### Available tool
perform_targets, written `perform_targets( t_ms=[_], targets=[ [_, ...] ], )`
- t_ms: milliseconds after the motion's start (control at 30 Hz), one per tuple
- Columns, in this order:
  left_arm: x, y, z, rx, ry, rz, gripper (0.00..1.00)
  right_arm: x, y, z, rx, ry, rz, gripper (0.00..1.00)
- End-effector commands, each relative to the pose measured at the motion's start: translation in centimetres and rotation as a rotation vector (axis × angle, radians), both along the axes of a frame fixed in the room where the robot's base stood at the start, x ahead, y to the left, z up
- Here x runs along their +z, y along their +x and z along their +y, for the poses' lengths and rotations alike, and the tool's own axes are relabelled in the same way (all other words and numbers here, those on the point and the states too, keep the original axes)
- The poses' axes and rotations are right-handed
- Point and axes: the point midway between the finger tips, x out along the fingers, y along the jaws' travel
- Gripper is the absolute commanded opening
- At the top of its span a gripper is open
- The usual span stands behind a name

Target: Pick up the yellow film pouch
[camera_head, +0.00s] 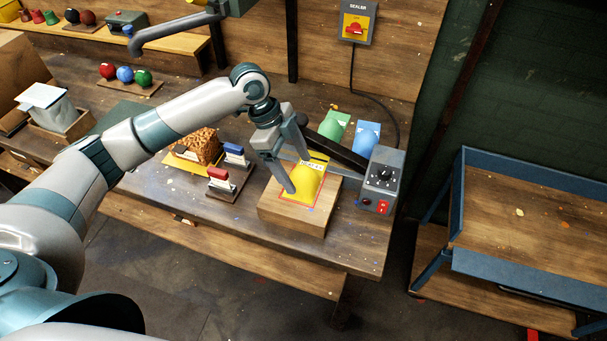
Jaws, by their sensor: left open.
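The yellow film pouch (305,184) lies on a wooden block (292,217) near the front right of the workbench. A red outline shows around its edge on the block. My left gripper (297,175) is open, and its fingers point down at the pouch. One finger is over the pouch's left side; the other is partly hidden near its top edge. I cannot tell whether the fingers touch it. My right gripper is not in view.
A grey sealer box (381,180) with a dark arm stands right of the pouch. Green (334,128) and blue (367,138) pouches lie behind it. Stamps (219,181) and a brown textured block (197,147) sit to the left. A blue-framed cart (520,215) stands at the right.

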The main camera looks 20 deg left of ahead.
Motion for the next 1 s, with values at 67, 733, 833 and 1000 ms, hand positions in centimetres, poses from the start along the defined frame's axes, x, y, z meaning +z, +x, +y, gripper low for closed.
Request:
perform_targets(
  t_ms=[67, 733, 833, 1000],
  targets=[
    [-0.6, 0.2, -0.3, 0.001, -0.001, 0.004, 0.75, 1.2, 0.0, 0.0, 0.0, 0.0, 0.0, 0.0],
    [-2.9, 0.2, -1.1, -0.001, 0.0, -0.001, 0.75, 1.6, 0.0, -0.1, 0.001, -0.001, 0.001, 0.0],
    [-2.9, 0.2, -1.1, -0.001, 0.0, -0.001, 0.61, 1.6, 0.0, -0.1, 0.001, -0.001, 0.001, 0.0],
    [-2.9, 0.2, -1.1, -0.001, 0.0, -0.001, 0.23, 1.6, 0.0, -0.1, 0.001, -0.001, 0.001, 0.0]
  ],
)
